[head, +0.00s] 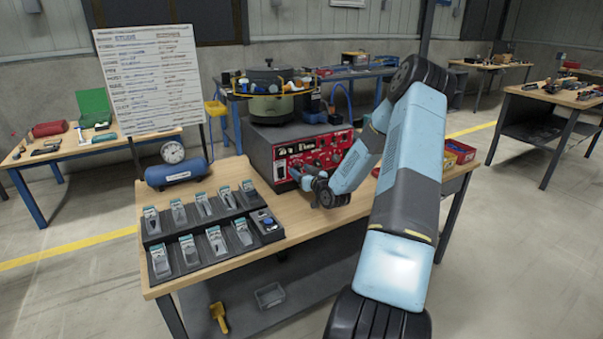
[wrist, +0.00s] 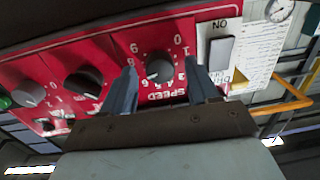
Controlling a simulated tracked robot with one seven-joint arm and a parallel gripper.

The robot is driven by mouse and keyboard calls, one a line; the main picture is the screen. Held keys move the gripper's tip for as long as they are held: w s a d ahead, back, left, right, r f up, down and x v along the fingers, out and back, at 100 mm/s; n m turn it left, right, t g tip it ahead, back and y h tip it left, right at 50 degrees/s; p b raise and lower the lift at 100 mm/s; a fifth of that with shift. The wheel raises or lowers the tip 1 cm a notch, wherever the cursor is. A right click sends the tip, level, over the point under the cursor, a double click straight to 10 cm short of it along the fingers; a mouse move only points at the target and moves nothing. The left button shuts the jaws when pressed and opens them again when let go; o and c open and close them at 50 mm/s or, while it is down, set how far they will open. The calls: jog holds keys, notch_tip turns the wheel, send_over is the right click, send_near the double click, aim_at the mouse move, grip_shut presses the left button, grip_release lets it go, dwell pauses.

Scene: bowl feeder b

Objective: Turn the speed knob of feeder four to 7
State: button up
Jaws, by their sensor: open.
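The feeder's red control panel (head: 310,150) faces the front on a dark box under the bowl. In the wrist view the panel appears upside down. A dark round knob (wrist: 159,70) sits in a numbered dial above the word SPEED. Its exact pointer setting is too small to read. My gripper (wrist: 160,65) is open, with one finger at each side of this knob and visible gaps between; I cannot tell whether the fingertips reach its depth. In the head view my gripper (head: 295,177) is at the panel's lower left, and the speed knob cannot be made out.
Two more knobs, one grey (wrist: 30,94) and one dark (wrist: 83,83), lie left of the speed knob in the wrist view. A rocker switch (wrist: 221,52) is close on the right. A black rack (head: 205,235) of bagged parts and a blue air tank (head: 177,173) stand left on the bench.

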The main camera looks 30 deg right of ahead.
jog(key=s+d, duration=0.1)
jog(key=s, duration=1.2)
jog(key=shift+s, duration=0.35)
